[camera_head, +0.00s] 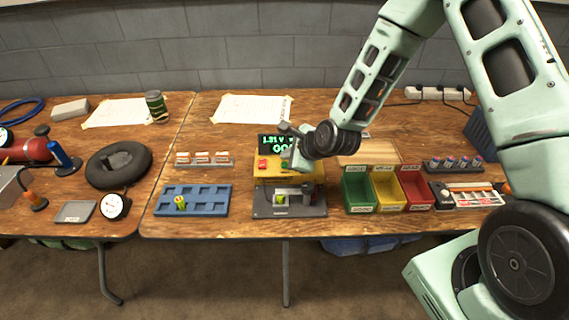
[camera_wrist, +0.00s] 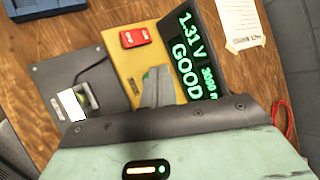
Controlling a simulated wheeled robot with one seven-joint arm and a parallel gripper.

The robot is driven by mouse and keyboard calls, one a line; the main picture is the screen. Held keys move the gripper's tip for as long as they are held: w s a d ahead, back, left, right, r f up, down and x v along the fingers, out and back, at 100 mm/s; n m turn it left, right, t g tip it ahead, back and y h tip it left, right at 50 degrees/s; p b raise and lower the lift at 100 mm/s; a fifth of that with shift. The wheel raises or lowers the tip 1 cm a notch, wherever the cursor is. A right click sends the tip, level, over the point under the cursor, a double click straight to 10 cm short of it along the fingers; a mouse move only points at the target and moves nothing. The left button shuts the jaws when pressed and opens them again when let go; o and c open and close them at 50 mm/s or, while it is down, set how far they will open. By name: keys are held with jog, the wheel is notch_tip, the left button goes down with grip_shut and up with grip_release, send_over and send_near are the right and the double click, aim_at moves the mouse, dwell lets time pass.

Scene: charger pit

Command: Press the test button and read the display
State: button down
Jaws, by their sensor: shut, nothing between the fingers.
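The tester has a yellow body (camera_head: 262,174) on a dark base (camera_head: 266,210); the body also shows in the wrist view (camera_wrist: 120,65). Its display (camera_wrist: 185,50) is lit green and reads "1.31 V", "GOOD" and "3000 m", with the end cut off by my gripper. A red labelled block (camera_wrist: 135,37) sits on the yellow body. A greenish cell (camera_wrist: 88,97) lies in the base's holder. My gripper (camera_wrist: 155,88) is shut and empty, its tips over the yellow body beside the display. A green bit shows at the tips; I cannot tell whether they touch a button, which may be hidden.
A blue tray (camera_head: 215,200) with one small cell (camera_head: 180,203) stands left of the tester. Green (camera_head: 358,186), yellow (camera_head: 388,185) and red (camera_head: 417,185) bins stand right of it. Taped papers (camera_head: 250,108) lie behind. Bare wood shows in front of the papers.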

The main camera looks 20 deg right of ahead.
dwell(0.6)
jog(key=shift+f+b, duration=0.3)
jog(key=shift+f, duration=0.1)
jog(key=shift+f+b, duration=0.3)
jog(key=shift+f, duration=0.15)
dwell(0.5)
jog(key=shift+r, duration=0.15)
jog(key=shift+r+p, duration=0.75)
notch_tip(320, 180, up, 5)
jog(key=p, duration=0.4)
dwell(0.8)
